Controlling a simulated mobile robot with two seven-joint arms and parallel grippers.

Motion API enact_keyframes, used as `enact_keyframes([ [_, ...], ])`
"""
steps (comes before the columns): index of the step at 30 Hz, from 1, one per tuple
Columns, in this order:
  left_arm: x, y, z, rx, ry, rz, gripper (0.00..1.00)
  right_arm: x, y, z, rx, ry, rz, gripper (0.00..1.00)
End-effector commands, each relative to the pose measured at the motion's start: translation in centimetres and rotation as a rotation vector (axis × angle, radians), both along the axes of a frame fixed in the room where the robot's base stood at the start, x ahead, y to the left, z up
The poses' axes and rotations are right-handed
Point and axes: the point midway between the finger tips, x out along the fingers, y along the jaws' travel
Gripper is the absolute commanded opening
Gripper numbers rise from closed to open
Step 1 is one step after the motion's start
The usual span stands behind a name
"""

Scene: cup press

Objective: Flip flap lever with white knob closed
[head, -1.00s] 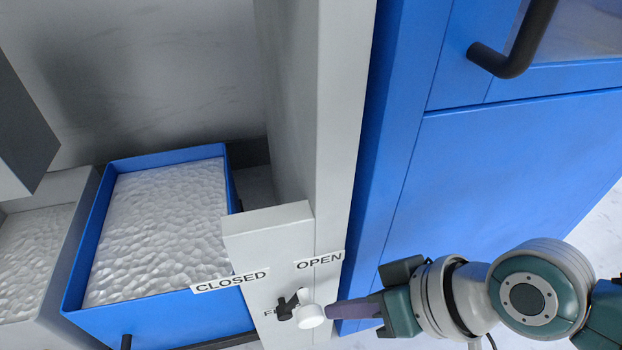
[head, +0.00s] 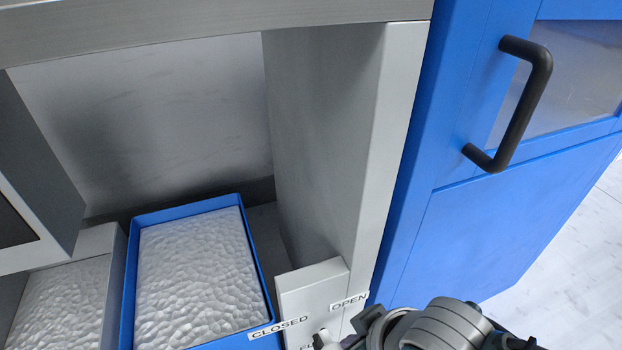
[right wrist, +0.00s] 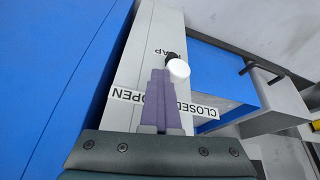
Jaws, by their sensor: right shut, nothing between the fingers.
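The flap lever (head: 318,341) sits at the bottom edge of the head view, a short black arm with a white knob, largely cut off. In the right wrist view the white knob (right wrist: 179,69) shows whole, beside the black pivot. The OPEN label (right wrist: 133,95) and CLOSED label (right wrist: 190,107) lie on either side of my fingers. My right gripper (right wrist: 160,74) is shut and empty, its purple fingertips right beside the knob on its OPEN side. I cannot tell whether they touch it. Its fingers are mostly out of the head view. My left gripper is not in view.
A blue bin (head: 129,290) with a pale bumpy surface inside stands left of the grey lever panel (head: 312,283). A grey bin (head: 108,243) is further left. A blue cabinet door with a black handle (head: 530,95) is at the right, above my right arm.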

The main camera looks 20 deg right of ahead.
Motion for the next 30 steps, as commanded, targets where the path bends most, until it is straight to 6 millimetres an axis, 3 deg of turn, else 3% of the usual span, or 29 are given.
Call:
enact_keyframes([
  [1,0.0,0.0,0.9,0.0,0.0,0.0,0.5,-0.3,0.5,0.4,-0.024,0.008,-0.001,0.0],
  [6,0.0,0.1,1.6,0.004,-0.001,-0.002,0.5,-0.4,1.5,0.3,-0.02,0.008,0.001,0.0],
  [18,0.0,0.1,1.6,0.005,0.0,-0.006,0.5,-0.4,4.0,0.1,-0.019,0.005,0.0,0.0],
  [30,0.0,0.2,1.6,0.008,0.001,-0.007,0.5,-0.4,4.9,-0.1,-0.016,0.005,0.001,0.0],
])
